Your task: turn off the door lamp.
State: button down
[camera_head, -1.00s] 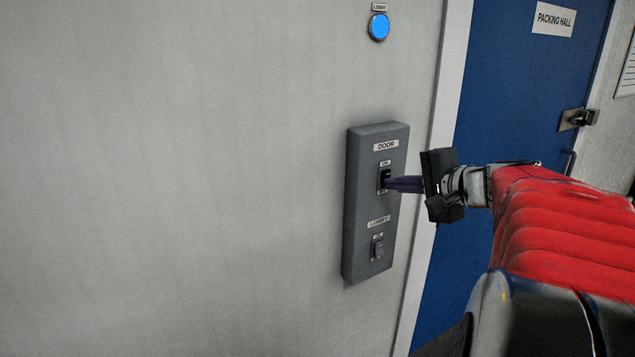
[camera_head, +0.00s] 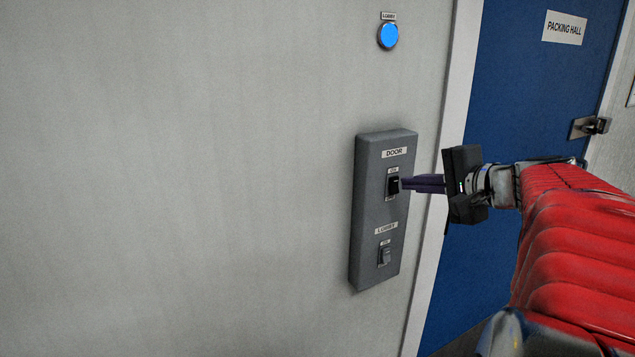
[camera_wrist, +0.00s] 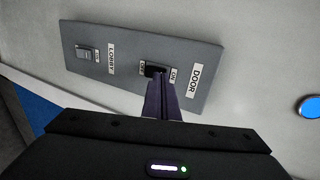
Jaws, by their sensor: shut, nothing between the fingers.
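A grey switch panel (camera_head: 371,255) is on the wall and carries two switches. The upper one, under the DOOR label, is a black rocker switch (camera_head: 393,186). The lower one, under the LOBBY label, is a grey rocker switch (camera_head: 384,256). My gripper (camera_head: 405,183) is shut and empty, with its fingertips at the door switch. In the wrist view the fingertips (camera_wrist: 158,82) reach the black door switch (camera_wrist: 154,70) and partly cover it; I cannot tell whether they touch. No lamp labelled DOOR is in view.
A round blue lamp (camera_head: 388,35), lit and labelled LOBBY, is on the wall above the panel. A blue door (camera_head: 510,100) with a PACKING HALL sign (camera_head: 564,28) and a metal latch (camera_head: 590,127) is at the right. The wall left of the panel is bare.

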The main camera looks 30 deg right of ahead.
jog(key=v, duration=1)
jog(key=shift+d+r, duration=0.15)
jog(key=shift+r, duration=0.35)
jog(key=shift+s, duration=0.15)
